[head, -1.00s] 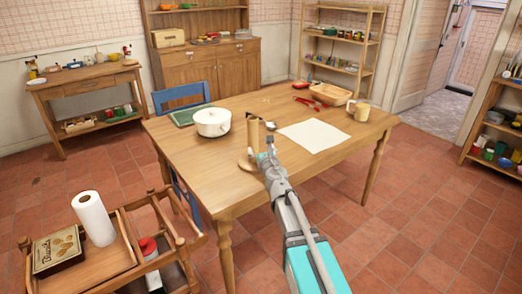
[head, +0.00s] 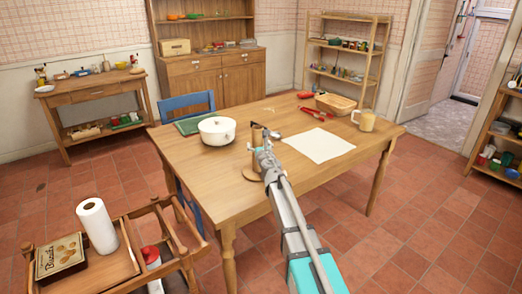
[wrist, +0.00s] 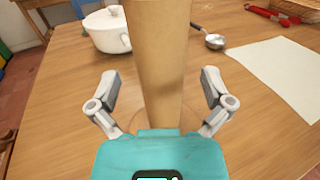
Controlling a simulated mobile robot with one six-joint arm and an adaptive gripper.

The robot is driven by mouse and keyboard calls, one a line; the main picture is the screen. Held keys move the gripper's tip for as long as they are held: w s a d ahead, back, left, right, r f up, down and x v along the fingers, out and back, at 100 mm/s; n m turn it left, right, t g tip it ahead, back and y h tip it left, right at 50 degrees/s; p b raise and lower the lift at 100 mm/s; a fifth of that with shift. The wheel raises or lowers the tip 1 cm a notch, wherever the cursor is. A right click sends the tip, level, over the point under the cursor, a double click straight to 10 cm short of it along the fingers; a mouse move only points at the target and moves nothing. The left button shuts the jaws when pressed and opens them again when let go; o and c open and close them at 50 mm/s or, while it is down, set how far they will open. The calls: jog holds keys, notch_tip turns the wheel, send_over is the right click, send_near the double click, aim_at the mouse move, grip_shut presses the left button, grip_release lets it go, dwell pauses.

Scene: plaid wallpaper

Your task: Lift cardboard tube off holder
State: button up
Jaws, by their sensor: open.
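The cardboard tube (wrist: 160,50) is tan and stands upright in the middle of the wrist view, its top out of frame. In the head view the tube is mostly hidden behind my arm. The round wooden base of the holder (head: 250,174) shows on the table below it; any post inside the tube is hidden. My gripper (wrist: 160,88) is open, one finger on each side of the tube with a visible gap on both sides. In the head view my gripper (head: 265,135) is at the tube, above the table.
On the wooden table (head: 205,165), a white pot (head: 218,132) stands left of the tube. A ladle (wrist: 213,40) lies behind it, and a white sheet (head: 320,146) lies to the right. A basket (head: 335,104), red tongs (head: 316,114) and a mug (head: 366,121) are farther back.

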jog(key=shift+w+a, duration=0.2)
jog(key=shift+w, duration=1.25)
jog(key=c, duration=1.1)
jog(key=shift+r+p, duration=10)
jog(key=shift+r, duration=0.05)
jog(key=shift+c, duration=0.2)
